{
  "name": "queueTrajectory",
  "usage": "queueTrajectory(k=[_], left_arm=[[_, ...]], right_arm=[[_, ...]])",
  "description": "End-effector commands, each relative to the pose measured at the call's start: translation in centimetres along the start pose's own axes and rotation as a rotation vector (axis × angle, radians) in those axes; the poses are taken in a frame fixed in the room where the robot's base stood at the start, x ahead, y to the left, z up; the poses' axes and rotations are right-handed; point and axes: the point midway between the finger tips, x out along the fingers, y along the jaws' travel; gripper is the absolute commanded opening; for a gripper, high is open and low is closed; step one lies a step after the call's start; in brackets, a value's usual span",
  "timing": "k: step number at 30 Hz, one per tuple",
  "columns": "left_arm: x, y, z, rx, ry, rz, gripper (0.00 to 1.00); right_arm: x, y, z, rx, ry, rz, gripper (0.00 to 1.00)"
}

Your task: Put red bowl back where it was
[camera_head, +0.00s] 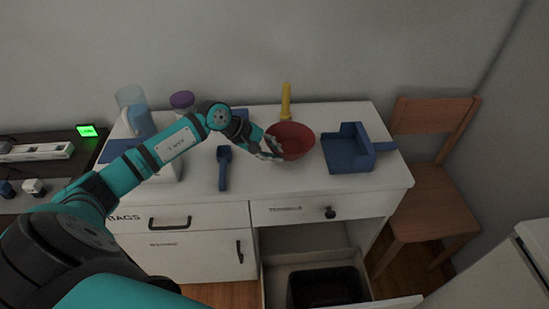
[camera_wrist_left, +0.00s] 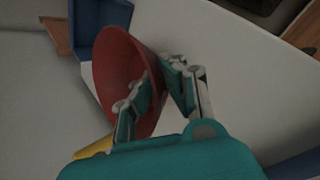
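The red bowl (camera_head: 292,137) is at the back middle of the white cabinet top (camera_head: 300,180), its opening facing up toward the head camera. I cannot tell whether it rests on the top or is held just above it. My left gripper (camera_head: 272,148) is at the bowl's left front rim. In the left wrist view the gripper (camera_wrist_left: 160,85) has one finger inside the red bowl (camera_wrist_left: 115,70) and one outside, pinching its wall. My right gripper is not in view.
A blue open box with a handle (camera_head: 348,150) stands right of the bowl. A yellow cylinder (camera_head: 286,101) stands behind it, and a blue tool (camera_head: 224,167) lies left. A purple-lidded jar (camera_head: 182,101) stands behind my arm. Below, a drawer (camera_head: 385,303) is open; a wooden chair (camera_head: 435,190) is at right.

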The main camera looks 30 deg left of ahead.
Motion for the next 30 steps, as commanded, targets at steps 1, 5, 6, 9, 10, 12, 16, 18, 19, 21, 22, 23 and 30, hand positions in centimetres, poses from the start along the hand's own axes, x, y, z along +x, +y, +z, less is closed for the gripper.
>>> queueTrajectory(k=[1, 5, 6, 9, 10, 12, 16, 18, 19, 21, 22, 23, 30], left_arm=[[0.2, 0.5, -0.2, -0.003, -0.002, 0.002, 0.00], [1.8, -1.0, -0.8, -0.006, -0.003, -0.002, 0.00], [2.1, -1.3, -1.0, -0.006, -0.003, 0.000, 0.00], [2.6, -1.7, -1.3, -0.002, 0.000, 0.002, 0.00], [2.7, -1.7, -1.4, -0.001, 0.000, 0.002, 0.00], [2.7, -1.7, -1.4, 0.000, 0.001, 0.002, 0.00], [2.7, -1.8, -1.4, -0.001, 0.000, 0.000, 0.10], [2.7, -1.8, -1.4, -0.001, 0.000, 0.000, 0.19], [2.7, -1.8, -1.4, -0.001, 0.000, 0.000, 0.23], [2.7, -1.8, -1.4, -0.001, 0.000, 0.000, 0.29], [2.7, -1.8, -1.4, -0.001, 0.000, 0.000, 0.29], [2.7, -1.8, -1.4, -0.001, 0.000, 0.000, 0.29], [2.4, -1.8, -1.5, -0.001, 0.001, 0.001, 0.29]], right_arm=[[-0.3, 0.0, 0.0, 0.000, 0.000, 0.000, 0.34], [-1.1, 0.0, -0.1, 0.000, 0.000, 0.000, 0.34], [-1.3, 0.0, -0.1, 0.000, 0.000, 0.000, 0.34], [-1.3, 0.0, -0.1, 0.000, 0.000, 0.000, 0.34], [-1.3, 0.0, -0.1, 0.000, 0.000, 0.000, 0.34], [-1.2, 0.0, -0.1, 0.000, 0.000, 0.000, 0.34], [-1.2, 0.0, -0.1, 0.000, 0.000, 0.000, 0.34], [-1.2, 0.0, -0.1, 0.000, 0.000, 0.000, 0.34], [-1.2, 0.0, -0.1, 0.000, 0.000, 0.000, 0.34], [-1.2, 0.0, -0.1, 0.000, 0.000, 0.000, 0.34], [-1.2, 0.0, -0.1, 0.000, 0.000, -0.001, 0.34], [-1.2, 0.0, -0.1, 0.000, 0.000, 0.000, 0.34], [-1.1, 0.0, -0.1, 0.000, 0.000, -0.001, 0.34]])
